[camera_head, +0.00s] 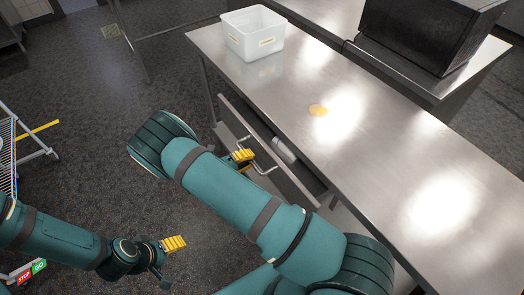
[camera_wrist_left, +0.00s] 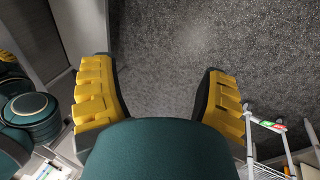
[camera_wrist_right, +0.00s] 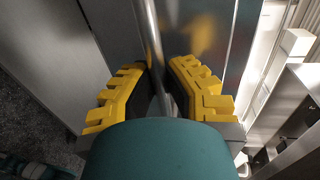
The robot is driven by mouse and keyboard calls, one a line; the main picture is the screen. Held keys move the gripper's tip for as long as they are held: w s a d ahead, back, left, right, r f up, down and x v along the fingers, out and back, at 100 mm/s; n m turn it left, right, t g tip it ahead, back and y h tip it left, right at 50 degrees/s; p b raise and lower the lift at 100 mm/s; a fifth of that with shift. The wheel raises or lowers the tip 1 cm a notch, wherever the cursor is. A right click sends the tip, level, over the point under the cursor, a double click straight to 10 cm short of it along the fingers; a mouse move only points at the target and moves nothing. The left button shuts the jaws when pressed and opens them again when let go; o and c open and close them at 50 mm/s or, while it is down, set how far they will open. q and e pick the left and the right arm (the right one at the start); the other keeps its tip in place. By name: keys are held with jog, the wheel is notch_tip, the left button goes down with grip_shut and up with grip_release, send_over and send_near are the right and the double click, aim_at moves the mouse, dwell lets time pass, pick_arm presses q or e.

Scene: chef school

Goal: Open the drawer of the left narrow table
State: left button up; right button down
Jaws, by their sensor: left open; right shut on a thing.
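The narrow steel table (camera_head: 345,150) runs diagonally across the right half of the head view. Its drawer (camera_head: 285,180) stands partly open, and a pale rolled or cylindrical object (camera_head: 284,150) shows inside. My right gripper (camera_head: 244,158) is at the drawer's bar handle (camera_head: 263,168). In the right wrist view the handle (camera_wrist_right: 155,45) runs between the yellow fingers of the right gripper (camera_wrist_right: 160,90), which is shut on it. My left gripper (camera_head: 174,244) is over the floor, away from the table; its fingers are spread and empty in the left wrist view (camera_wrist_left: 163,98).
A white bin (camera_head: 252,35) and a flat yellow disc (camera_head: 318,110) are on the tabletop. A black appliance (camera_head: 425,30) stands on the counter behind. A wire cart (camera_head: 10,150) is at the left edge. The floor (camera_head: 95,120) between cart and table is clear.

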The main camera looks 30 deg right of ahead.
jog(key=f+b+v, duration=0.3)
jog(key=v, duration=1.4)
jog(key=shift+a+f, duration=0.2)
jog(key=shift+a, duration=0.3)
jog(key=c, duration=1)
grip_release()
jog(key=w+v, duration=0.1)
jog(key=v, duration=1.1)
jog(key=shift+s, duration=0.45)
